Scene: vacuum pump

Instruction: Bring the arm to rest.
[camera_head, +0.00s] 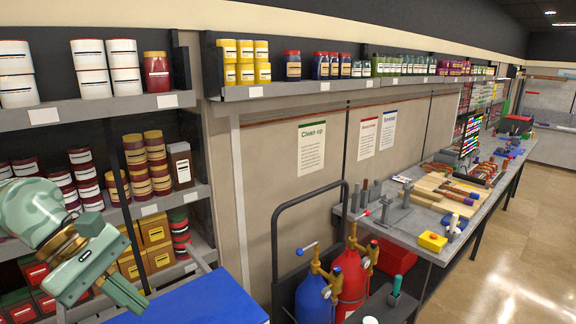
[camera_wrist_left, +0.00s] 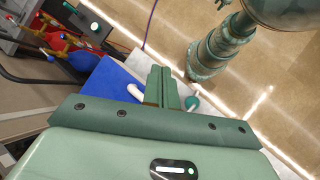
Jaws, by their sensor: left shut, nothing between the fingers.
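My left arm comes in from the left in the head view, and its green gripper (camera_head: 136,298) points down and to the right. The fingers are shut with nothing between them. They appear over or just beside the left part of a blue surface (camera_head: 205,302); the exact height cannot be told. In the left wrist view the two shut fingers (camera_wrist_left: 161,84) stand side by side, with the blue surface (camera_wrist_left: 112,78) behind them. A white object (camera_wrist_left: 135,92) and a teal round object (camera_wrist_left: 192,102) show beside the fingers. My right gripper does not show.
Shelves of cans (camera_head: 95,105) stand behind my left arm. A blue cylinder (camera_head: 312,298) and a red cylinder (camera_head: 350,282) stand by a dark cart frame (camera_head: 275,240). A long workbench (camera_head: 425,240) with tools runs along the wall. The floor (camera_head: 500,270) at right is clear.

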